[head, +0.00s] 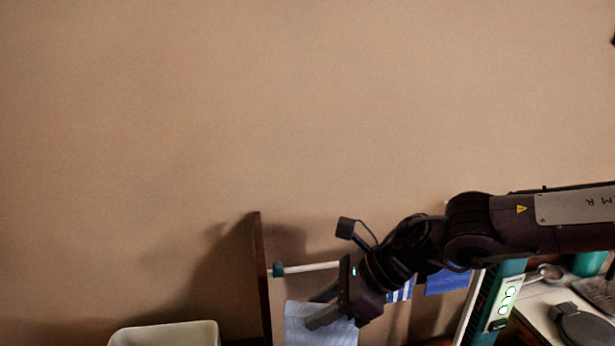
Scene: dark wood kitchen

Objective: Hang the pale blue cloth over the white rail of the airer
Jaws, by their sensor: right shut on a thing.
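The pale blue cloth (302,330) hangs from my right gripper (318,308), low in the head view; its lower part is cut off by the frame. My right gripper is shut on the cloth. The white rail (312,267) of the airer runs from a dark upright post (262,275) toward the right, and my right arm hides the rest of it. The gripper and cloth appear just below the visible stretch of rail in the picture; I cannot tell the depth between them. My left gripper is not in view.
A blue cloth (447,281) and a blue-and-white striped cloth (401,290) hang behind my right arm. A pale bin (165,335) stands at the lower left. A counter at right holds a dark round object (582,325) and a teal container (589,263). Plain wall fills the background.

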